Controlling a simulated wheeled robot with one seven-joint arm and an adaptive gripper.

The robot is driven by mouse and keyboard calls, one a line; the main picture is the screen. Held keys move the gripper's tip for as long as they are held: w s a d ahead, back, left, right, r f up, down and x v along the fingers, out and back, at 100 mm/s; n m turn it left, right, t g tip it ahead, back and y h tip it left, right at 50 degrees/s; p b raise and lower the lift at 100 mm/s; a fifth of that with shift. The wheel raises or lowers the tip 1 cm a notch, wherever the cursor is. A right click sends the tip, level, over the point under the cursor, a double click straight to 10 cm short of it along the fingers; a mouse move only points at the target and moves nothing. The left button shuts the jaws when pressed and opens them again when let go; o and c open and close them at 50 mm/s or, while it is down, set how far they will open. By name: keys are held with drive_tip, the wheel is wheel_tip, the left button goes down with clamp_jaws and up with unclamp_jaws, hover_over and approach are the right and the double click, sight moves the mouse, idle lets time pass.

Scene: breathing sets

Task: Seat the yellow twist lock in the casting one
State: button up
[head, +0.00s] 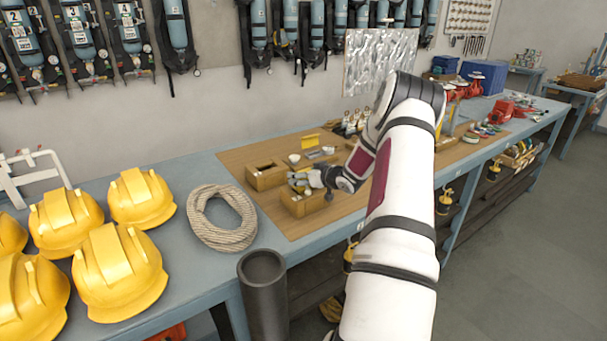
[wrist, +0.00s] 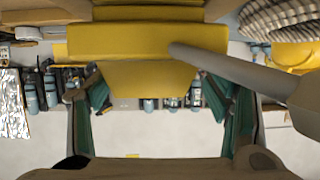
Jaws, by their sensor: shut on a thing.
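My gripper (head: 302,181) is low over the mat, at the nearer of two open-topped brown box-like castings. In the wrist view my gripper (wrist: 158,95) has its green-padded fingers on either side of the yellow twist lock (wrist: 145,40), and a grey lever (wrist: 235,78) sticks out from the lock to the right. The nearer casting (head: 303,206) is partly covered by my gripper. The other casting (head: 265,178) stands behind it to the left, with a dark opening on top. Whether the lock touches the nearer casting or sits inside it cannot be told.
The brown mat (head: 272,222) lies on a blue-grey bench. A coiled rope (head: 221,218) and yellow helmets (head: 118,272) lie to the left. A yellow piece (head: 309,140) and small bottles (head: 352,122) stand behind. A dark tube (head: 263,290) stands in front of the bench.

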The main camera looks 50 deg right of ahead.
drive_tip(key=shift+f, duration=0.85)
drive_tip(key=o, duration=1.8)
drive_tip(key=shift+f, duration=0.15)
drive_tip(key=v, duration=1.2)
